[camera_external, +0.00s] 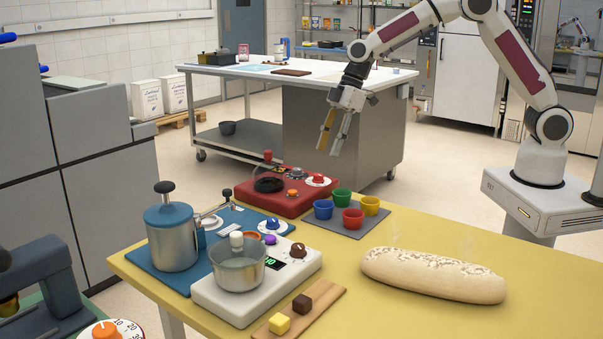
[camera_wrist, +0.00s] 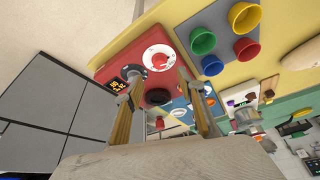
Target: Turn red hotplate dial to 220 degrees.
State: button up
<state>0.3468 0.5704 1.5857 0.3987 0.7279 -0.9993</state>
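The red hotplate (camera_external: 275,198) stands at the far left edge of the yellow table. Its dial (camera_external: 318,180) has a red knob on a white ring and sits at the plate's right corner. In the wrist view the red hotplate (camera_wrist: 128,52) shows the dial (camera_wrist: 158,57) beyond the fingertips, with a small orange-lit display (camera_wrist: 118,85) beside it. The display's digits and the dial's marks are too small to read. My gripper (camera_external: 330,148) is in the air above the dial, apart from it. It also shows in the wrist view (camera_wrist: 160,82), fingers spread and empty.
Several coloured cups (camera_external: 353,218) stand on a grey mat right of the hotplate. A white scale (camera_external: 250,300) with a pot (camera_external: 238,272) and a blue unit (camera_external: 220,240) with a metal pot (camera_external: 172,240) stand nearer. A loaf (camera_external: 433,275) lies right.

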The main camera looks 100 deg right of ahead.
aim_at(318, 178)
dwell(0.4)
jog(key=shift+x, duration=3.9)
jog(key=c, duration=1.1)
